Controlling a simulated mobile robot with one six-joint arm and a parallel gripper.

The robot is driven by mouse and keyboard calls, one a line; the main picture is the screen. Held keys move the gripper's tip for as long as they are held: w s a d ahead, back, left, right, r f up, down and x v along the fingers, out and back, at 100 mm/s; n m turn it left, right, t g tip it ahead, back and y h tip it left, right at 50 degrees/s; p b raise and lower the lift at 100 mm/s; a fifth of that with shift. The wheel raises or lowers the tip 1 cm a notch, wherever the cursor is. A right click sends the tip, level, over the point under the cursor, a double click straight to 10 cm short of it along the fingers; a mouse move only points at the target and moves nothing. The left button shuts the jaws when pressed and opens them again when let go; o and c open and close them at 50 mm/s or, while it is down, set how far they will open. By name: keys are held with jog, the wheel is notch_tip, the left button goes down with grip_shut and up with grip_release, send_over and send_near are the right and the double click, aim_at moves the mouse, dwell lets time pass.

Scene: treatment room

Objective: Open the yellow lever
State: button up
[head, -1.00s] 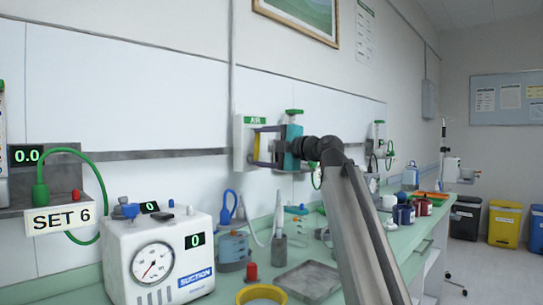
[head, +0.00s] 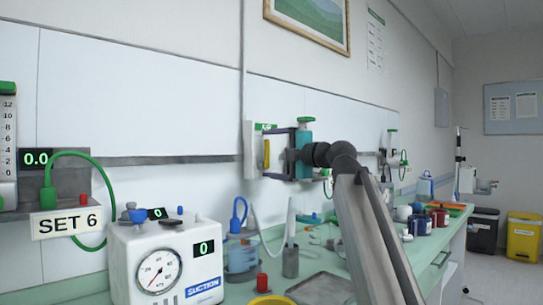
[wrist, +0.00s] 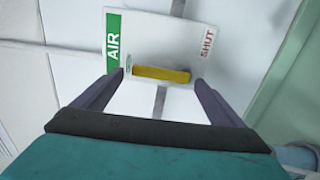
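A yellow lever (wrist: 161,74) is on a white wall panel (wrist: 160,35) with a green AIR label. In the wrist view it lies crosswise, between a small green mark at its left end and red SHUT lettering at the right. In the head view the lever (head: 266,153) stands upright on the panel. My gripper (wrist: 158,80) is open, its two dark fingers spread beyond the lever's ends. I cannot tell how far the fingertips are from the panel. Nothing is held.
Below is a green counter with a white suction unit (head: 165,262), a grey tray (head: 322,290), a yellow bowl (head: 268,300) and a red-topped item (head: 262,283). Bins (head: 523,237) stand far right.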

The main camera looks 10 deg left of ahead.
jog(key=shift+d, duration=0.1)
jog(key=p+v, duration=0.2)
jog(key=v, duration=1.1)
jog(key=shift+s+d+p, duration=0.25)
jog(key=shift+p, duration=0.1)
dwell(0.3)
